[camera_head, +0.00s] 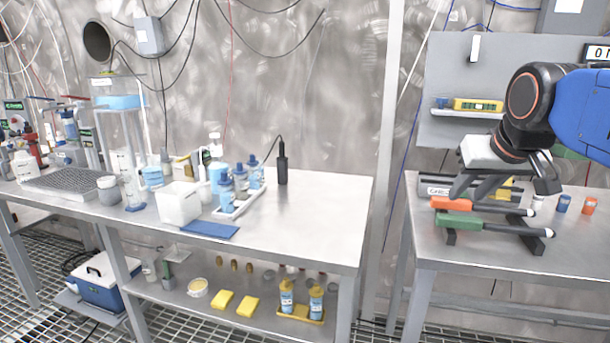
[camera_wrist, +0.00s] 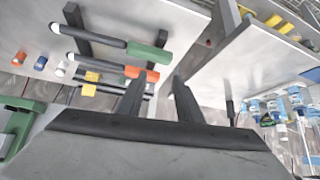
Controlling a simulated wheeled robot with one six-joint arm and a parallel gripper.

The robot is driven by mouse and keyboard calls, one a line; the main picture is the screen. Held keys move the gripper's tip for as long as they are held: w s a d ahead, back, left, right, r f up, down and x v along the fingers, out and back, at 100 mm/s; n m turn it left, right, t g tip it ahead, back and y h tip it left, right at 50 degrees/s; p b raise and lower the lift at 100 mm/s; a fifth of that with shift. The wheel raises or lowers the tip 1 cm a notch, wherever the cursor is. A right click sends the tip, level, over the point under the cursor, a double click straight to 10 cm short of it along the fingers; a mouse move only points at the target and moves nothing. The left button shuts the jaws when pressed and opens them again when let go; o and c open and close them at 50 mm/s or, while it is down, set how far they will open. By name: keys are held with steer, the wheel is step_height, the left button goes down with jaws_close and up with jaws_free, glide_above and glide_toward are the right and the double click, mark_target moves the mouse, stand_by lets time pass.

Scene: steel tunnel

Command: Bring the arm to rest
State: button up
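My gripper (camera_head: 503,190) hangs over the right-hand steel table, above a dark rack of tools. Its two fingers stand apart with nothing visible between them. In the wrist view my gripper (camera_wrist: 157,82) also shows its fingers spread, with the table beyond. In the wrist view the orange handle (camera_wrist: 147,74) lies behind the left fingertip, and the green handle (camera_wrist: 148,54) lies farther off. The arm is bent, with its blue link at the right edge.
A back panel (camera_head: 455,75) with a small shelf holding a yellow level (camera_head: 478,105) rises behind the tools. Small coloured caps (camera_head: 563,203) stand on the right table. The left bench (camera_head: 310,215) is crowded with bottles and trays; its right end is mostly clear. A gap separates the tables.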

steer(key=s+a+f+g, duration=0.1)
steer(key=s+a+f, duration=0.1)
steer(key=s+f, duration=0.6)
steer(key=s+a+f+n+g, duration=0.1)
steer(key=s+f+g, duration=0.1)
steer(key=s+f, duration=0.7)
step_height(320, 180, down, 8)
steer(key=shift+a+r+y, duration=0.25)
steer(key=shift+a+y, duration=0.15)
steer(key=shift+s, duration=0.1)
